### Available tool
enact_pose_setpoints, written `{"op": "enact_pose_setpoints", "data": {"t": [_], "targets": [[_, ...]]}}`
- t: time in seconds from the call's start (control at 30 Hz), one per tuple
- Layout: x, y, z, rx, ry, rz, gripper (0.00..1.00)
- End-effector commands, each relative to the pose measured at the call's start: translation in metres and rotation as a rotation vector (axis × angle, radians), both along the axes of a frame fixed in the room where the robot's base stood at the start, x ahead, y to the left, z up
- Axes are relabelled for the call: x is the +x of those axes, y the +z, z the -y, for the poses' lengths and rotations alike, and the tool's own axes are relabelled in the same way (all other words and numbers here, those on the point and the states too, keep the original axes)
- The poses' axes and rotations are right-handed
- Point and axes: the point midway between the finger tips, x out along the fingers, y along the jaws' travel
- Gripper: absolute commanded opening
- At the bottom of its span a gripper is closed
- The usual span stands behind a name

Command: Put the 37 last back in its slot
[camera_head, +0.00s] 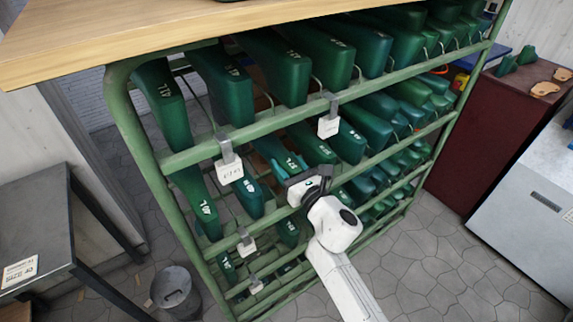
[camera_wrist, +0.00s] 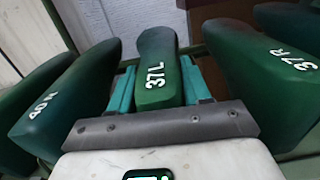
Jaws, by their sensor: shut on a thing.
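The green last marked 37L (camera_wrist: 155,60) is upright in the wrist view, between the two teal fingers of my gripper (camera_wrist: 158,84). The fingers are shut on its sides. In the head view my gripper (camera_head: 281,160) is at the second row of the green rack (camera_head: 190,153), with the last (camera_head: 292,160) between its fingers.
Lasts fill several rows of the rack, close on both sides of my gripper. White tags (camera_head: 229,172) hang from the rails. A wooden top (camera_head: 130,35) overhangs the rack. A dark table (camera_head: 60,215) and a bin (camera_head: 175,291) stand left.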

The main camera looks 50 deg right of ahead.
Motion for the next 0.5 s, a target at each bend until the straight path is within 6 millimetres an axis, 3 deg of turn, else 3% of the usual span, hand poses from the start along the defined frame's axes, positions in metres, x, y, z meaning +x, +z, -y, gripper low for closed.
{"op": "enact_pose_setpoints", "data": {"t": [0.5], "targets": [[0.0002, -0.0025, 0.0000, -0.001, 0.001, 0.003, 0.17]]}}
